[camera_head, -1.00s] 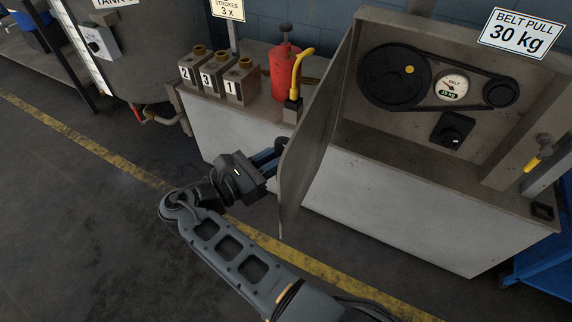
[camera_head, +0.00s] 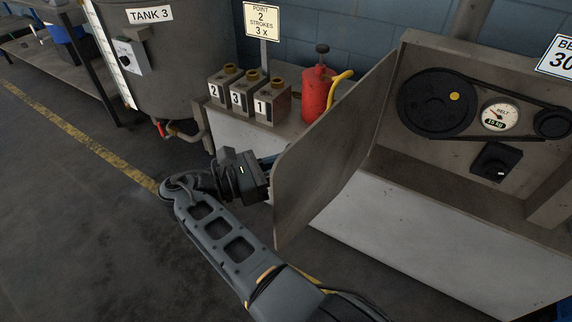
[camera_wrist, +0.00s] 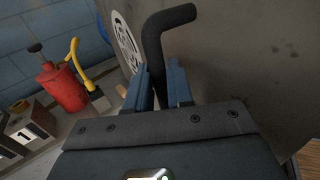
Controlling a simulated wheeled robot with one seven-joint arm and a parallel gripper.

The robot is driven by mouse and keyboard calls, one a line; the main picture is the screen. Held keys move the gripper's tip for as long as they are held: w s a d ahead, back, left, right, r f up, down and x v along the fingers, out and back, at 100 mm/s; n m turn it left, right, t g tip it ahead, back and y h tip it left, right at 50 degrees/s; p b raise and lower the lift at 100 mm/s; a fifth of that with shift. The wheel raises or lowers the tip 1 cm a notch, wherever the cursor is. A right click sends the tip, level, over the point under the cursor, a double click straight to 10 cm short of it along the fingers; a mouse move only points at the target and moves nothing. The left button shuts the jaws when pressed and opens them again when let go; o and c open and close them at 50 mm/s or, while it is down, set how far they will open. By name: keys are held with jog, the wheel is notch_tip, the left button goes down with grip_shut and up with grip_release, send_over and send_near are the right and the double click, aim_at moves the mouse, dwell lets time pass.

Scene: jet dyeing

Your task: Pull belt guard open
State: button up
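The belt guard (camera_head: 335,145) is a grey-brown metal panel standing swung out from the left side of the belt housing (camera_head: 530,185). Its inner face shows in the head view; its outer face (camera_wrist: 240,50) fills the right of the wrist view. A black bent handle (camera_wrist: 160,45) stands out from that face. My gripper (camera_head: 268,162) is at the guard's outer side, its fingertips partly hidden by the panel. In the wrist view its two blue fingers (camera_wrist: 161,92) lie on either side of the handle, closed on it.
Numbered blocks (camera_head: 270,105) and a red can (camera_head: 316,95) stand left of the guard. Tank 3 (camera_head: 185,60) is further left. Floor at left is clear.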

jog(key=shift+o, duration=0.7)
jog(key=shift+w+d, duration=0.3)
jog(key=shift+d, duration=0.2)
jog(key=shift+o, duration=0.8)
jog(key=shift+s+a, duration=0.1)
jog(key=shift+a, duration=0.1)
jog(key=b+v, duration=0.1)
jog(key=v, duration=0.6)
jog(key=shift+a, duration=0.25)
jog(key=shift+s, duration=0.1)
